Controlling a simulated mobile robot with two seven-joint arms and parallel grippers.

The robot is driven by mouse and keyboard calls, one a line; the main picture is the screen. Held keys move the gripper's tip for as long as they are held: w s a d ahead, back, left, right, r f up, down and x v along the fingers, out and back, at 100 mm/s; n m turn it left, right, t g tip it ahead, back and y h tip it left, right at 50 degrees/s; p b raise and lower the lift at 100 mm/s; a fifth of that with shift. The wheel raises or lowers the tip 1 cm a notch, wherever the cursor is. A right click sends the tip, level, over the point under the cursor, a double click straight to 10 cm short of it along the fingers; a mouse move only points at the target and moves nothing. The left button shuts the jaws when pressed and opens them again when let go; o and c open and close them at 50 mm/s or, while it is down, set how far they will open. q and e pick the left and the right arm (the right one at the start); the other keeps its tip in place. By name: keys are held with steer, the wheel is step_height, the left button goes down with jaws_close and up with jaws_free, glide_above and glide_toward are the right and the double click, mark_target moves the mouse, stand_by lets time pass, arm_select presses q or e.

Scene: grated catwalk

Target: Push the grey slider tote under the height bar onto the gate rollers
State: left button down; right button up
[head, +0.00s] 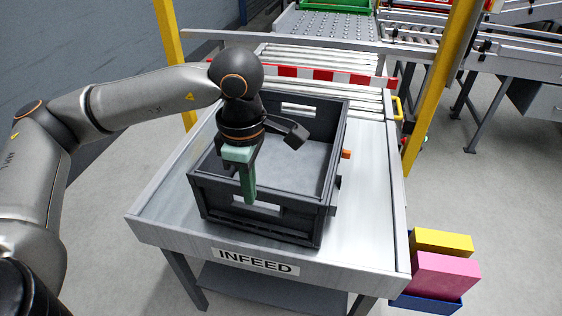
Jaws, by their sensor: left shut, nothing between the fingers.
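The grey slider tote (301,222) stands upright and looks empty on the metal infeed table (372,190). The red and white striped height bar (325,75) crosses beyond the tote's far side. Gate rollers (330,58) show behind the bar. My left gripper (248,194) points down at the tote's near wall, its green fingers shut with nothing between them. The fingers overlap the near rim and the handle slot in the picture; I cannot tell whether they touch the wall. My gripper and wrist hide part of the tote's inside. My right gripper is out of view.
Yellow posts (440,75) stand on both sides of the gate. A blue bin (430,303) with yellow and pink blocks sits at the table's right front corner. A green crate (335,5) is far back. Small orange piece (346,154) on the tote's right side.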

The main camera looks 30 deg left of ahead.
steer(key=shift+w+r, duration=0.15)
arm_select(q)
step_height(320, 180, down, 5)
steer(key=b, duration=0.5)
steer(key=shift+f, duration=0.2)
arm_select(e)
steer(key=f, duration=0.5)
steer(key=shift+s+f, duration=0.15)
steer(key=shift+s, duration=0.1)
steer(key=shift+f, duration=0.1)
